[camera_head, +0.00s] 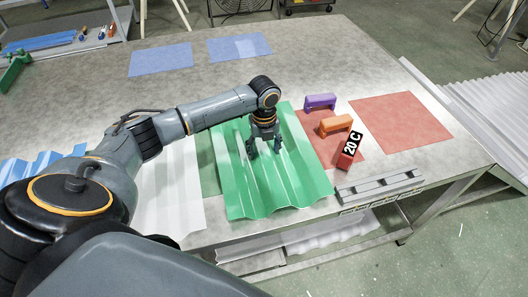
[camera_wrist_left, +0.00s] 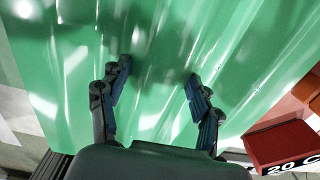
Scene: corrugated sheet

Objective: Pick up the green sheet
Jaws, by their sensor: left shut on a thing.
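The green corrugated sheet (camera_head: 262,195) lies on the metal table in front of me, ridges running away from me. It fills most of the left wrist view (camera_wrist_left: 240,45). My left gripper (camera_head: 264,150) reaches down onto the middle of the sheet. Its two fingers (camera_wrist_left: 158,80) are apart, with a ridge of the green sheet between them, and they are shut on it. The fingertips' exact contact is hard to see. My right gripper is not in view.
Right of the sheet are a purple bracket (camera_head: 320,101), an orange bracket (camera_head: 335,124), a red block marked "20 C" (camera_head: 345,160) and a grey slotted bar (camera_head: 380,187). White (camera_head: 170,195) and blue (camera_head: 35,165) corrugated sheets lie left. The table's far middle is clear.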

